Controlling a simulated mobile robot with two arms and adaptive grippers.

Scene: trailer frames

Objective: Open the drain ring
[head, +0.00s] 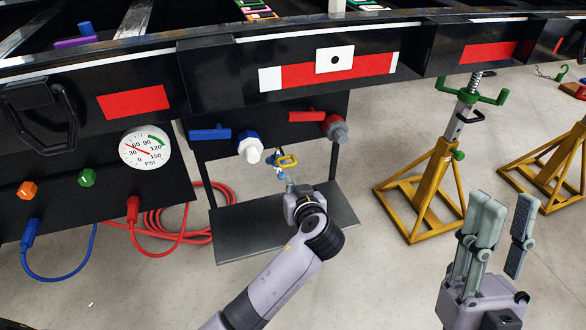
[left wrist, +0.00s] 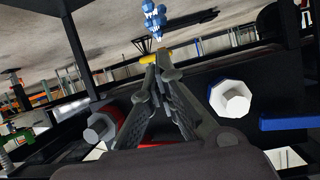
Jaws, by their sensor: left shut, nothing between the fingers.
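The drain ring is a small yellow ring (head: 288,161) hanging with small blue parts (head: 280,173) under the trailer frame, between the blue-collared and red-collared fittings. In the left wrist view the yellow piece (left wrist: 150,59) shows just past my fingertips, with the blue parts (left wrist: 153,20) beyond. My left gripper (head: 290,187) is just below the ring in the head view; its fingers are mostly hidden by my wrist. In the left wrist view its fingertips (left wrist: 162,66) come together, empty. I cannot tell whether they touch the ring. My right gripper (head: 508,208) is open and empty at lower right.
A blue-collared fitting (head: 249,149) and a red-collared fitting (head: 336,130) flank the ring, with a blue handle (head: 210,133) and a red handle (head: 306,115). A dark shelf (head: 235,232) lies below. A pressure gauge (head: 145,147) is left; a yellow jack stand (head: 431,190) stands right.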

